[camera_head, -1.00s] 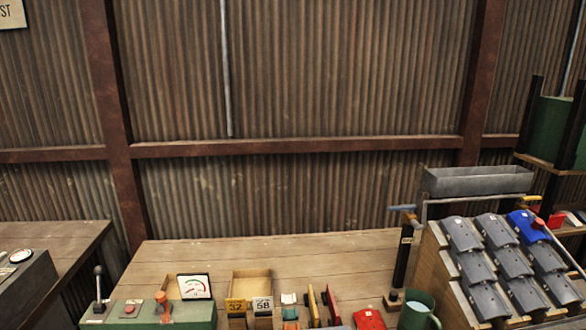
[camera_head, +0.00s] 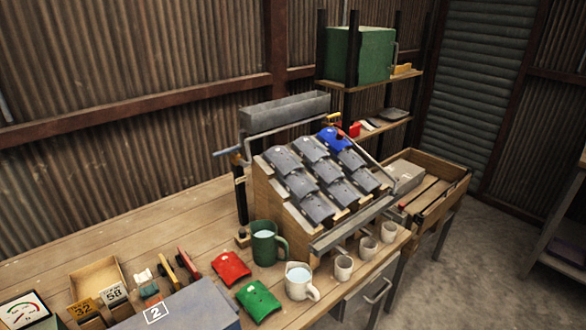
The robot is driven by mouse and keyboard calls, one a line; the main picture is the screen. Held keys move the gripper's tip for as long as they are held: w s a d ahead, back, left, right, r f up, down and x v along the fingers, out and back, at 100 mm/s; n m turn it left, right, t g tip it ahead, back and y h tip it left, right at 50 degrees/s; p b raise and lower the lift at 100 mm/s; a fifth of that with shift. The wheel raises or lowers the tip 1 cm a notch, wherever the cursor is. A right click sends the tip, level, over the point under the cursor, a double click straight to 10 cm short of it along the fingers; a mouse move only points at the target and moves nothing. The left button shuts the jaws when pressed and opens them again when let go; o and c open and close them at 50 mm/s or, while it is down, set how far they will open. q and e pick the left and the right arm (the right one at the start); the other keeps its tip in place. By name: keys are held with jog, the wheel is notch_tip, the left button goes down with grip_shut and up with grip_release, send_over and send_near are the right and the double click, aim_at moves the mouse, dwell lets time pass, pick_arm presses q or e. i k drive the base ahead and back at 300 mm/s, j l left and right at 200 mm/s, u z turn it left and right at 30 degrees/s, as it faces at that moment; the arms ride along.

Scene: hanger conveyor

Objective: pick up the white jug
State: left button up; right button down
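The white jug (camera_head: 299,283) stands upright near the front edge of the wooden bench, with its handle toward the lower right and pale liquid or a pale inside showing at its top. A green jug (camera_head: 265,243) stands just behind it to the left. Several small white cups (camera_head: 343,268) stand in a row to its right. Neither of my grippers is in view.
A sloped wooden rack (camera_head: 282,205) with grey curved plates and one blue plate (camera_head: 332,139) stands behind the cups. Red (camera_head: 230,267) and green (camera_head: 258,300) pieces lie left of the jug. A grey box (camera_head: 185,311) marked 2 is at front left.

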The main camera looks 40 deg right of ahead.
aim_at(298, 275)
jog(key=z, duration=1.15)
